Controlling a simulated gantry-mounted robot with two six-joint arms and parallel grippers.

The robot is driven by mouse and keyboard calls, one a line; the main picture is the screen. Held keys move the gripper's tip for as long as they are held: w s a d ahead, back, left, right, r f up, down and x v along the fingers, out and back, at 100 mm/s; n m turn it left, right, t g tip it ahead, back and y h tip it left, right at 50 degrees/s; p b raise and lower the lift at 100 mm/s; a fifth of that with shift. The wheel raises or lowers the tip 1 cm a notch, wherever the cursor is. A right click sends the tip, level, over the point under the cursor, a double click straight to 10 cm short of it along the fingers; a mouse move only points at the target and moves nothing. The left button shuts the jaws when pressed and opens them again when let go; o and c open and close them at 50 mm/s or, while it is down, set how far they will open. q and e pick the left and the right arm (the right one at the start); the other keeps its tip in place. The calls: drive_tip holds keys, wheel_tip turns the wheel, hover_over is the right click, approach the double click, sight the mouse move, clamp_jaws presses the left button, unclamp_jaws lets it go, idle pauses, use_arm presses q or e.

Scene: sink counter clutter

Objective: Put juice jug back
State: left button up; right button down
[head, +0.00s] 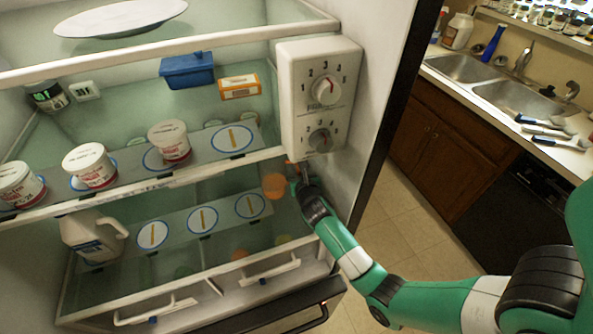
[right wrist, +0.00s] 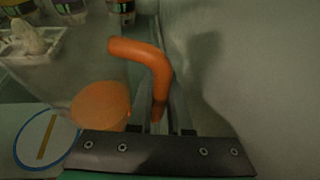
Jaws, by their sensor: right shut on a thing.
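My right gripper (head: 297,178) reaches into the open fridge at the right end of the lower shelf, just under the control box. In the right wrist view it is shut on a bent orange handle (right wrist: 148,56). A round orange cap (right wrist: 98,105) shows beside the handle; it also shows in the head view (head: 274,185). I take these as parts of the juice jug; its body cannot be made out clearly. Blue-ringed white discs with a yellow stripe lie along the lower shelf, the nearest one (head: 250,205) left of the jug. My left gripper is not in view.
A white jug (head: 91,236) stands at the left of the lower shelf. White tubs (head: 90,166) stand on the shelf above. The control box (head: 319,95) hangs just above my gripper. Drawers (head: 160,309) lie below. The fridge's right wall is close to the gripper.

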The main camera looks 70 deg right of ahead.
drive_tip(key=c, duration=1.2)
unclamp_jaws()
drive_tip(key=shift+c, duration=0.2)
drive_tip(key=o, duration=0.4)
drive_tip(key=shift+r, duration=0.2)
drive_tip(key=p+v, duration=0.2)
drive_tip(key=v, duration=0.9)
drive_tip(key=shift+s+a, duration=0.2)
drive_tip(key=shift+a, duration=0.15)
drive_tip(key=shift+r, duration=0.15)
